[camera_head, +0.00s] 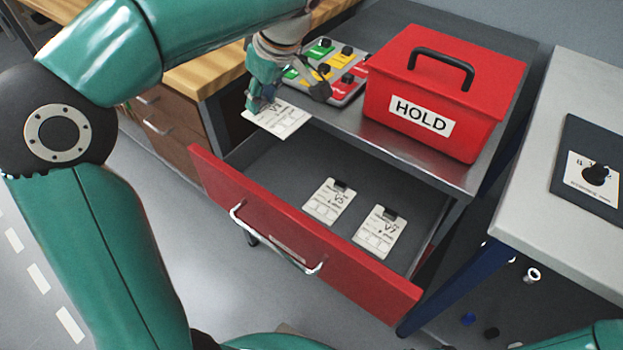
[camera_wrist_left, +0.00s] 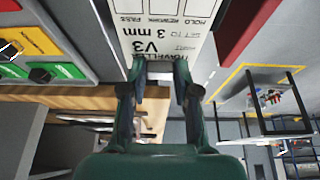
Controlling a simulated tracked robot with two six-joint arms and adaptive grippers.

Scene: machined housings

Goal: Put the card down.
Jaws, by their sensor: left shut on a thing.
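My left gripper (camera_head: 266,98) is shut on a white card (camera_head: 280,119). It holds the card by one edge, over the back left part of the open drawer. The card also shows in the left wrist view (camera_wrist_left: 166,30), printed "V3" and "3 mm", between the fingertips (camera_wrist_left: 160,72). The red-fronted drawer (camera_head: 290,255) is pulled out. Inside lie a card marked V5 (camera_head: 328,203) and a card marked V7 (camera_head: 380,232), each with a dark clip, side by side and apart. My right gripper is out of view.
A red box marked HOLD (camera_head: 440,95) stands on the grey cabinet top. A light table (camera_head: 555,210) stands at right. The drawer floor left of the V5 card is clear.

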